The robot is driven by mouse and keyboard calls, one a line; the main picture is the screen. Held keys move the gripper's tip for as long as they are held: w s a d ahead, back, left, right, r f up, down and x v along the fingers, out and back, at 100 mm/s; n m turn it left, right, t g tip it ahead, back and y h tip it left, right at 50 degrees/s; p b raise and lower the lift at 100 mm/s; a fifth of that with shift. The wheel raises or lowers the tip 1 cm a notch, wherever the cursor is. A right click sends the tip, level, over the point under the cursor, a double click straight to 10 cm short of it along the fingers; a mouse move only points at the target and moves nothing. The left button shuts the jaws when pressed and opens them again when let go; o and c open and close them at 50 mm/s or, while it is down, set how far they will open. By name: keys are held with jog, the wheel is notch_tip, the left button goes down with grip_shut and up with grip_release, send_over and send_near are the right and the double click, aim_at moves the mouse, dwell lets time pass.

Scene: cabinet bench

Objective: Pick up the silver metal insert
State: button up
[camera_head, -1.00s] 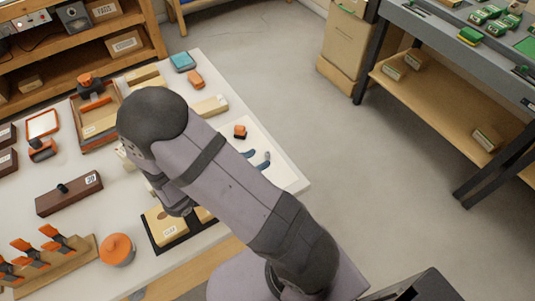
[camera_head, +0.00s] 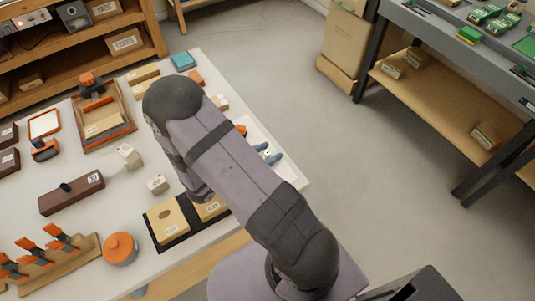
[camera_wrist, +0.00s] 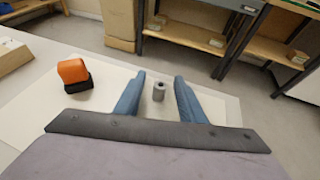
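The silver metal insert (camera_wrist: 158,91) is a small grey cylinder with a hole in its top. In the wrist view it stands upright on a white sheet, between and beyond the two blue fingers of my gripper (camera_wrist: 158,85). The fingers are spread apart and nothing shows clasped between them. In the head view the blue fingertips of my gripper (camera_head: 268,154) show at the right edge of the bench, past my arm. A small pale spot lies between them there, too small to make out clearly.
An orange and black block (camera_wrist: 75,75) stands on the sheet, left of the fingers. The white bench (camera_head: 95,195) holds an orange-lidded round pot (camera_head: 120,248), a dark brown box (camera_head: 72,193) and small pale blocks (camera_head: 128,155). The bench edge is close beyond the insert.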

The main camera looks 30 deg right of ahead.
aim_at(268, 152)
grip_shut()
jog(key=shift+r, duration=0.1)
jog(key=shift+r, duration=4.85)
